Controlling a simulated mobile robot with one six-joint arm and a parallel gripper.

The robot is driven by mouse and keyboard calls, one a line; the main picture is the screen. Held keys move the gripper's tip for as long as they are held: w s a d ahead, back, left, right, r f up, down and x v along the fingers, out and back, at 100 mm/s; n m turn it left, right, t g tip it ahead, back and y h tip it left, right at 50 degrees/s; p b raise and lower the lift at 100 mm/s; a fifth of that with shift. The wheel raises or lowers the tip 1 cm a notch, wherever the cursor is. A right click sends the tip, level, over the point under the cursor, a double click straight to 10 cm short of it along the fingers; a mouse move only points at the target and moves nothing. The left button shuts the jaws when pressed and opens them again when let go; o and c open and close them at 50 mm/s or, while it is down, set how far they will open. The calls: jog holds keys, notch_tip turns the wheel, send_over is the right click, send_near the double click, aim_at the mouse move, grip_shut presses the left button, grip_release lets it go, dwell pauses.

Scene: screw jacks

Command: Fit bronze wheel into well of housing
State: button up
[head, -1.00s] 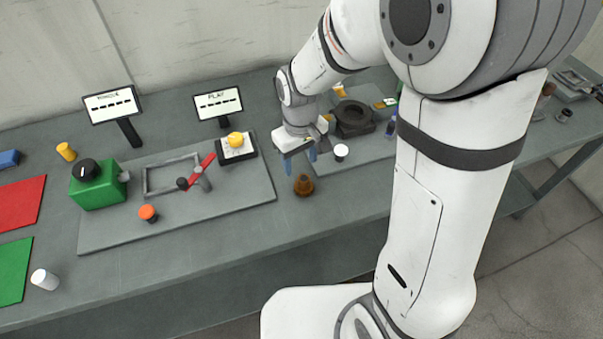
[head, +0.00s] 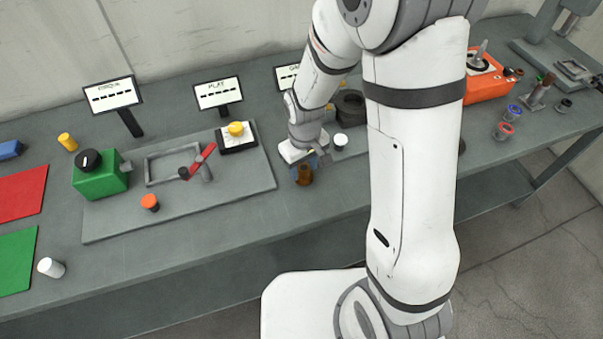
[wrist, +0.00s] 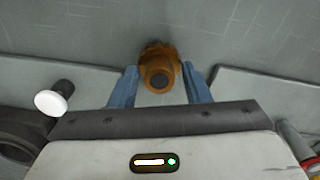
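The bronze wheel (head: 305,177) stands on the bench in front of the gap between two grey plates, a small brown stepped piece with a dark centre on top. In the wrist view the bronze wheel (wrist: 159,54) lies between my blue fingertips. My gripper (head: 304,168) is low over it and points down. In the wrist view my gripper (wrist: 161,82) is open, with a gap on each side of the wheel. A dark round body with an open top, which looks like the housing (head: 350,110), stands behind and to the right, partly hidden by my arm.
A white-topped knob (head: 340,141) stands close to the right of my gripper; it also shows in the wrist view (wrist: 52,103). A plate with a red-handled part (head: 200,160) and a green box (head: 100,182) lies left. An orange unit (head: 487,85) stands right.

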grip_shut()
jog(key=shift+r, duration=0.1)
dwell(0.3)
